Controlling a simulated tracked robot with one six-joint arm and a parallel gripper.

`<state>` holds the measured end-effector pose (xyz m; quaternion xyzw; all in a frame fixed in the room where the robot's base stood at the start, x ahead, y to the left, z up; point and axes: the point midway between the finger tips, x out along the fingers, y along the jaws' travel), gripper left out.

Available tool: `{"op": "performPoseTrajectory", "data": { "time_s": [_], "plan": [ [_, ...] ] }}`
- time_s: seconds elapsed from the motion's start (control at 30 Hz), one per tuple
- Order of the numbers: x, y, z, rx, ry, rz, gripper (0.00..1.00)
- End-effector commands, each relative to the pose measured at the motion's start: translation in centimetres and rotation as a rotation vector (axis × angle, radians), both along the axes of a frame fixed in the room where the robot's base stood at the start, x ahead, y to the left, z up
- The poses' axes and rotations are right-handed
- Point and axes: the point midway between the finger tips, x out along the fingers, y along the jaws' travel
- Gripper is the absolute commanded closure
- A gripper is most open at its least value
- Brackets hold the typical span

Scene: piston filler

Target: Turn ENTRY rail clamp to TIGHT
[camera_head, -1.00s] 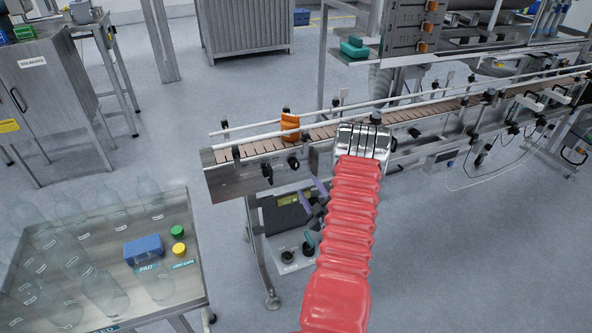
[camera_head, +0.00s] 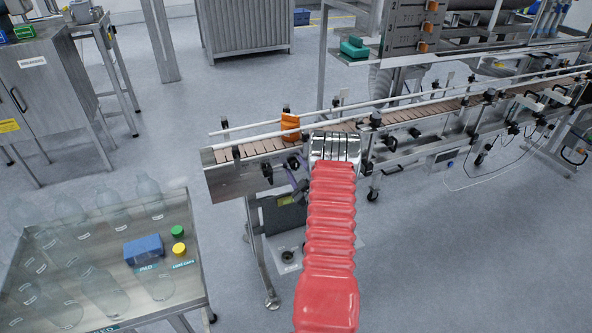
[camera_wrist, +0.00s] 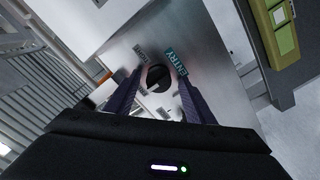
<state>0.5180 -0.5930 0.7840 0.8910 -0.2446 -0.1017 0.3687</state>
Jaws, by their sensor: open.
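The ENTRY rail clamp is a round black knob (camera_wrist: 158,76) with a pale pointer mark, on a grey metal plate beside a teal ENTRY label (camera_wrist: 176,61). In the head view, my red-sleeved arm hides most of the gripper; one purple finger shows left of the wrist, at the conveyor's near side.
The conveyor (camera_head: 236,169) runs from centre left to upper right, with guide rails and an orange block (camera_head: 290,127). A tray (camera_head: 197,262) of clear bottles, a blue pad and caps stands at lower left. The floor (camera_head: 450,270) at lower right is clear.

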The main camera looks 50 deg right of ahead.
Motion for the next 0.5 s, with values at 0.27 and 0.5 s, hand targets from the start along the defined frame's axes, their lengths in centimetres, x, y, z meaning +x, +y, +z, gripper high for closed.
{"op": "performPoseTrajectory", "data": {
  "time_s": [0.27,0.5],
  "plan": [
    [0.04,-0.04,0.01,0.000,0.000,0.000,0.53],
    [0.02,-0.04,0.04,0.000,0.000,0.000,0.69]
  ]
}}
